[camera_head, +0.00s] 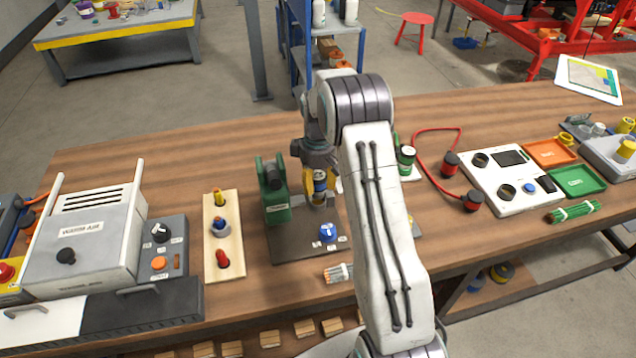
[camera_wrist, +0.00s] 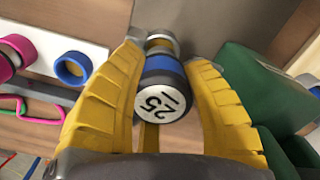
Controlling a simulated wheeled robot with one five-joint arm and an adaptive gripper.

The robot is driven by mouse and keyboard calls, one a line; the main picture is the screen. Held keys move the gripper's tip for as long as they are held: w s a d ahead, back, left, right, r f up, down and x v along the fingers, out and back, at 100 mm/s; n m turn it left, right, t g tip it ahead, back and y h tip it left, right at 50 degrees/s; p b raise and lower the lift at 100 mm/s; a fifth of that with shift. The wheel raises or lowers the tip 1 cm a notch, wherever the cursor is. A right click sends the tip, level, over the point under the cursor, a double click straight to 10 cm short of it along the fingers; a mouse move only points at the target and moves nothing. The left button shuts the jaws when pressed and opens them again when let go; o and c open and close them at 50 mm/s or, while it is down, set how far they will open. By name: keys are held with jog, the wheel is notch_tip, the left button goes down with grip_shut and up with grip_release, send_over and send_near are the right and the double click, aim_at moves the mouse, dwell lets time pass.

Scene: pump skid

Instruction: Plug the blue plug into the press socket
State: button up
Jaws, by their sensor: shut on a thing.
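My gripper (camera_head: 318,180) is shut on a blue-banded plug (camera_wrist: 163,88) with a white, numbered end face. The yellow fingers lie on both sides of it in the wrist view. In the head view the plug (camera_head: 320,183) is over the grey base plate (camera_head: 290,244) of the press, just right of the green press body (camera_head: 275,190). A silver ring (camera_wrist: 160,42) shows beyond the plug in the wrist view. I cannot tell whether the plug touches a socket there. The press body also shows right of the fingers in the wrist view (camera_wrist: 245,95).
A blue knob (camera_head: 328,232) stands on the plate's front part. A wooden rack (camera_head: 210,255) with yellow, blue and red pieces is to the left. My arm hides part of the bench to the right. A white board (camera_wrist: 95,55) with pink and blue rings is beside my gripper.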

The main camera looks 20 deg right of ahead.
jog(key=shift+f+b, duration=1.3)
jog(key=shift+f, duration=0.45)
dwell(0.7)
jog(key=o, duration=1.3)
jog(key=shift+r, duration=0.1)
notch_tip(320, 180, up, 12)
jog(key=shift+w+f, duration=0.1)
